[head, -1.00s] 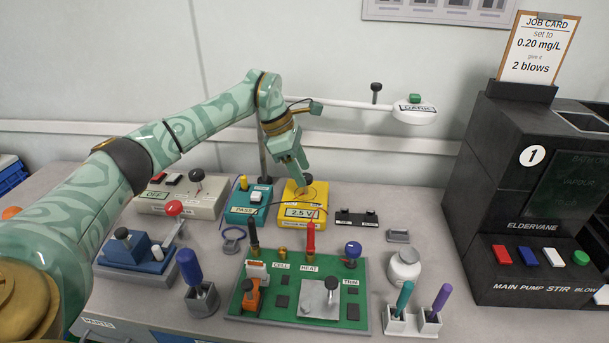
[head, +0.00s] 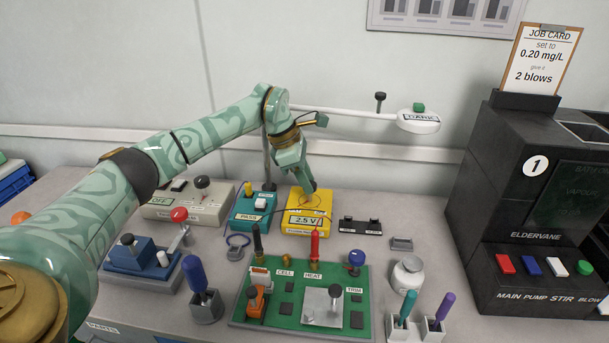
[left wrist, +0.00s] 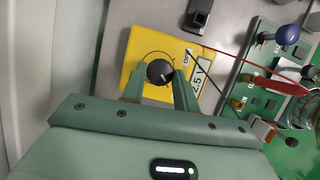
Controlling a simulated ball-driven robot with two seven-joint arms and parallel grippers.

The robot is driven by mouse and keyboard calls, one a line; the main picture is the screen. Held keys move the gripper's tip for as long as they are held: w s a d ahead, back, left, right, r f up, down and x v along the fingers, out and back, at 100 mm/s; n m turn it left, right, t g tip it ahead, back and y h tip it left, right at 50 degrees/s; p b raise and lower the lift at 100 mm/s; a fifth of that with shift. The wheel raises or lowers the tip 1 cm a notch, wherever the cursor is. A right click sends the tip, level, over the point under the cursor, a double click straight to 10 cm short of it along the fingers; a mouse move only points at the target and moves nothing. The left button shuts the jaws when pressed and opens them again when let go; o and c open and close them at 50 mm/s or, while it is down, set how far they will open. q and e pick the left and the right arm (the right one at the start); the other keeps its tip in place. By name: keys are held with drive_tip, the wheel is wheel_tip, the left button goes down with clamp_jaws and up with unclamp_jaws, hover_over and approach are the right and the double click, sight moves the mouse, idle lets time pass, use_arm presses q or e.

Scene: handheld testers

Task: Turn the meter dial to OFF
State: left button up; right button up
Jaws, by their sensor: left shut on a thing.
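The yellow meter (head: 309,206) stands at the back middle of the bench, and its display reads 2.5 V. In the left wrist view the meter (left wrist: 138,50) has a black round dial (left wrist: 160,72) with a pale pointer mark and a printed arc around it. An OFF label is partly visible beside the arc. My left gripper (head: 305,188) reaches down onto the meter from above. In the left wrist view its two green fingers (left wrist: 160,80) are shut on the dial, one on each side. The dial is hidden by the gripper in the head view. My right gripper is not in view.
A teal PASS tester (head: 252,212) stands just left of the meter and a black two-knob block (head: 360,226) just right. A green circuit board (head: 300,300) with upright probes lies in front. A lamp arm (head: 355,113) passes behind my wrist.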

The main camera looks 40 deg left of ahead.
use_arm(q)
drive_tip(key=shift+s+r+n+p, duration=0.15)
drive_tip(key=shift+r+n+p, duration=0.25)
drive_tip(key=shift+n+p, duration=0.45)
drive_tip(key=n+y+p, duration=0.1)
drive_tip(key=n+p, duration=0.2)
drive_tip(key=p, duration=0.1)
drive_tip(key=n+t+y+p, duration=0.1)
drive_tip(key=n+p, duration=0.3)
drive_tip(key=p, duration=0.1)
drive_tip(key=d+n+t+y+p, duration=0.1)
drive_tip(key=n+y+p, duration=0.1)
drive_tip(key=p, duration=0.3)
drive_tip(key=shift+f+n, duration=0.1)
drive_tip(key=shift+n, duration=0.65)
drive_tip(key=shift+f+n+y+p, duration=0.15)
drive_tip(key=shift+n+y+p, duration=0.35)
drive_tip(key=shift+n+p, duration=0.6)
drive_tip(key=shift+d+f+n+g+y+p, duration=0.15)
drive_tip(key=shift+n+g+y+p, duration=0.25)
drive_tip(key=shift+n, duration=1)
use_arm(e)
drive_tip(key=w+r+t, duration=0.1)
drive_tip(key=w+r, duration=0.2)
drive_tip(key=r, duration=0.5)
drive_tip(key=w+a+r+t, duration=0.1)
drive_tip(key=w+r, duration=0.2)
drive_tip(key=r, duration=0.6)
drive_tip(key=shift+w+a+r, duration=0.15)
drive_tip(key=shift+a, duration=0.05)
